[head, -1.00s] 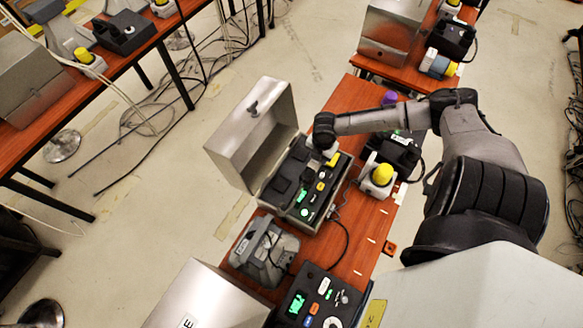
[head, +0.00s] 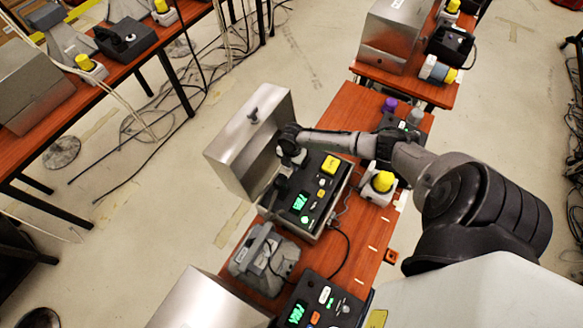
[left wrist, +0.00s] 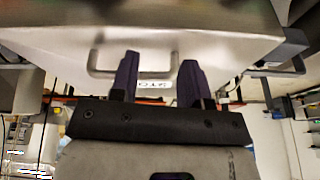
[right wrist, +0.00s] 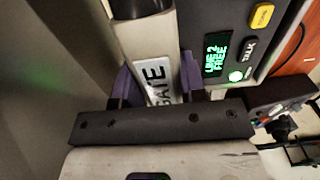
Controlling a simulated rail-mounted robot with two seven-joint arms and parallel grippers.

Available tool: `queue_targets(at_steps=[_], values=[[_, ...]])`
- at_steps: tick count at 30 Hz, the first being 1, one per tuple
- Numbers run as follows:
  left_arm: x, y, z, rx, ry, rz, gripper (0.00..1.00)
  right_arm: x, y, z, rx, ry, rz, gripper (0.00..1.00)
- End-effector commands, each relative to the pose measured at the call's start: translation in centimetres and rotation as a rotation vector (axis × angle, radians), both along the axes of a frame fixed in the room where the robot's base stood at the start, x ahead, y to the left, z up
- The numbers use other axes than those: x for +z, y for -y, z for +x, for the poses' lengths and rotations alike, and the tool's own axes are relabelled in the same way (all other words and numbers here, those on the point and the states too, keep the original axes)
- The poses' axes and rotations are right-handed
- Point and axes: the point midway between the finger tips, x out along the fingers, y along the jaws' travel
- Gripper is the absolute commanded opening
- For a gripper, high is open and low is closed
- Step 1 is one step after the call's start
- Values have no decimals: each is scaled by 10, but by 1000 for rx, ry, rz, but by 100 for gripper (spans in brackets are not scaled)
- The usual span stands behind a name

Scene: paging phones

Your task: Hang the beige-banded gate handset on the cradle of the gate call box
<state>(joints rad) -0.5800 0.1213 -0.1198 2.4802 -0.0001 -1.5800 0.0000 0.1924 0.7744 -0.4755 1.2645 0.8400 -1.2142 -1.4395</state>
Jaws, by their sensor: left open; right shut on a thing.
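The call box (head: 325,205) stands on the wooden bench in the head view, its steel lid (head: 235,150) open to the left. Its black panel has a green screen, which reads LINE 2 FREE in the right wrist view (right wrist: 215,55). My right gripper (head: 290,158) is over the panel's left side, by the lid. In the right wrist view its purple fingers are shut on the handset (right wrist: 150,45), whose pale band bears a GATE label and has a dark end at the top. The cradle cannot be made out. My left gripper (left wrist: 160,75) is open and empty, close to a steel housing with a bar handle (left wrist: 105,72).
A grey telephone (head: 265,260) and another black panel (head: 320,305) stand nearer on the bench. A yellow-capped device (head: 378,185) is right of the box, with purple-capped (head: 389,104) and grey items behind. A cable loops beside the box.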

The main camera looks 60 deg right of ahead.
Motion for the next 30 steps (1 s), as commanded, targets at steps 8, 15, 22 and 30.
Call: queue_targets(at_steps=[8, 15, 22, 30], values=[[-1, 3, 0, 5, 0, -9, 43, -30, 0, 0, -1, -2, 0, 7], [-2, 2, 0, 4, 0, -7, 43, -40, 0, 0, 1, 0, -1, 7], [-3, 0, 0, -1, 0, 0, 43, -41, 0, 0, 0, 0, -1, 7], [-4, -2, 0, -4, 0, 6, 43, -43, 0, 0, 0, -1, -1, 55]])
